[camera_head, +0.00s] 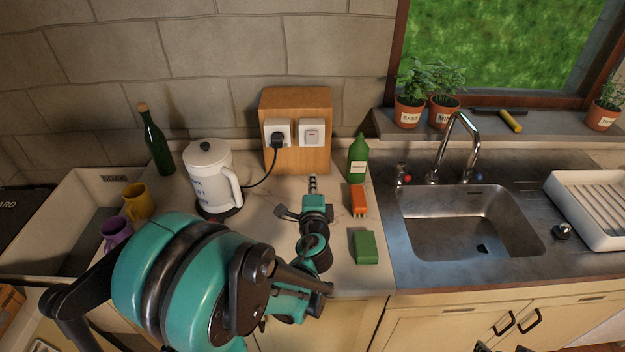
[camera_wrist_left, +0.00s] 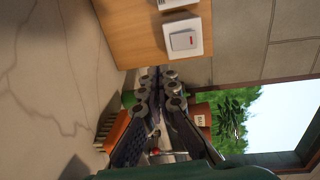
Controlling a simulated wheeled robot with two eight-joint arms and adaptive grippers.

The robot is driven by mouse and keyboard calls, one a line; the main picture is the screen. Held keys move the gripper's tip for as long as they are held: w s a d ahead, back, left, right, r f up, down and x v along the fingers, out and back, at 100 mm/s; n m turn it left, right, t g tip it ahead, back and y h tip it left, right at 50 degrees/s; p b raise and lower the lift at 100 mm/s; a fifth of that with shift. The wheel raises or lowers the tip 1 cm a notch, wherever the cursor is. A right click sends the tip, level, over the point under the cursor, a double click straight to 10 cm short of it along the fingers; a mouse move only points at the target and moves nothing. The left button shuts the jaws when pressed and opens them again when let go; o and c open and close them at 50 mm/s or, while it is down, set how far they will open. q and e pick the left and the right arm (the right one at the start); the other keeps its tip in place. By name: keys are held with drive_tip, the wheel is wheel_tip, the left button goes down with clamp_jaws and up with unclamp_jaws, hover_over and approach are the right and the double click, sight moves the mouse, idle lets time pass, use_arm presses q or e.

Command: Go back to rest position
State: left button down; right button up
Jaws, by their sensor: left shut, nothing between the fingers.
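My left gripper (camera_head: 312,184) is shut and empty above the counter (camera_head: 275,250), in front of the wooden socket box. Its teal and black arm comes in from the lower left and covers part of the counter's front. In the left wrist view the fingers (camera_wrist_left: 158,85) meet, with nothing between them. My right gripper cannot be made out in either view.
An orange brush (camera_head: 358,200), a green sponge (camera_head: 364,247) and a green bottle (camera_head: 357,158) stand close to the right of the left gripper. A white kettle (camera_head: 208,178), plugged into the socket box (camera_head: 295,102), stands to its left. The sink (camera_head: 465,225) is farther right.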

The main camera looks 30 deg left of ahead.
idle(0.3)
use_arm(q)
drive_tip(key=s+d+f+n+g+h, duration=0.2)
drive_tip(key=s+d+n+g+h, duration=0.1)
drive_tip(key=s+d+n, duration=0.3)
drive_tip(key=s+d+f+n+g+h, duration=0.3)
drive_tip(key=s+d+n+g+h, duration=0.1)
drive_tip(key=s+d, duration=0.6)
drive_tip(key=s+n+h, duration=0.1)
drive_tip(key=s, duration=0.2)
drive_tip(key=shift+s+n+h, duration=0.3)
drive_tip(key=shift+s+n, duration=0.05)
drive_tip(key=shift+n, duration=0.05)
